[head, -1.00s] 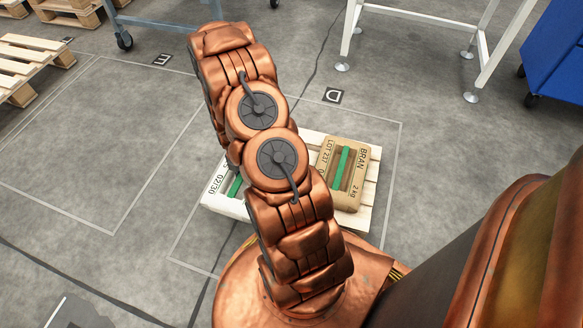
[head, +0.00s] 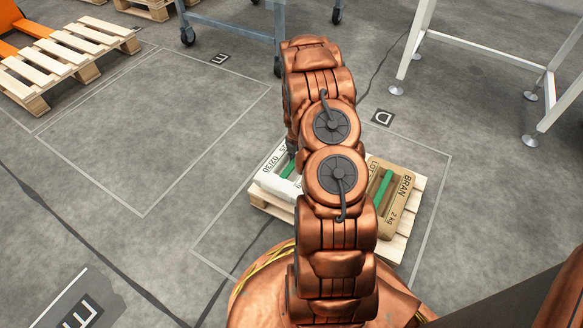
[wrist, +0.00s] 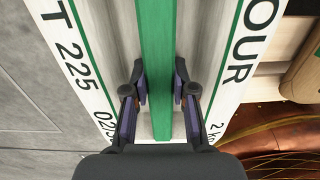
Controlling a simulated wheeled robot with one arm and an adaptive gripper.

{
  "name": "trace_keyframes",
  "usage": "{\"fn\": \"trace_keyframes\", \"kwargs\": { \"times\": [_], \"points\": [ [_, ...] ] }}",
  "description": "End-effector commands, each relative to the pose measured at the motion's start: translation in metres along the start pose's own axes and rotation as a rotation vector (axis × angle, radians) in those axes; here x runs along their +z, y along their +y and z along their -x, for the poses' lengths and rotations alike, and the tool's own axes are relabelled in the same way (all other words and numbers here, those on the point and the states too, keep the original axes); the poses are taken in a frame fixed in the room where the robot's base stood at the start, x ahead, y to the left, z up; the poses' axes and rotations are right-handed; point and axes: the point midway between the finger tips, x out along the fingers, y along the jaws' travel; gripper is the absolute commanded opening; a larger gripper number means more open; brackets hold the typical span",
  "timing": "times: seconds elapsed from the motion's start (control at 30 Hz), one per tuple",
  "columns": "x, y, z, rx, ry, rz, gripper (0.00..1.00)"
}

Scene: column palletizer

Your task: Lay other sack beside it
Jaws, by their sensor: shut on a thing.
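The white flour sack (head: 268,180) with a green handle lies on the left part of the pallet (head: 402,242) in the head view, partly behind my arm. In the wrist view the white sack (wrist: 100,40) fills the middle, with its green handle (wrist: 156,50) running between my fingers. My gripper (wrist: 160,88) is shut on that handle. The brown bran sack (head: 398,195), also with a green handle, lies on the right part of the pallet. My arm hides the space between the two sacks in the head view.
A marked bay with the letter E (head: 218,58) is empty at the left. Another wooden pallet (head: 70,55) stands at the upper left. White table legs (head: 412,45) stand at the upper right, and a blue-grey wheeled frame (head: 235,25) at the back.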

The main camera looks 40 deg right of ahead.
Motion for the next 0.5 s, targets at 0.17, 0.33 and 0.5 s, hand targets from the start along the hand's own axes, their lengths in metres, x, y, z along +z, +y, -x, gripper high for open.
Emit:
{"fn": "trace_keyframes", "kwargs": {
  "times": [0.17, 0.33, 0.5],
  "points": [
    [0.023, 0.001, -0.003, 0.004, -0.006, 0.000, 0.00],
    [0.036, 0.002, -0.002, 0.004, -0.005, 0.000, 0.00],
    [0.040, 0.002, -0.002, 0.004, -0.005, 0.000, 0.00]
  ]
}}
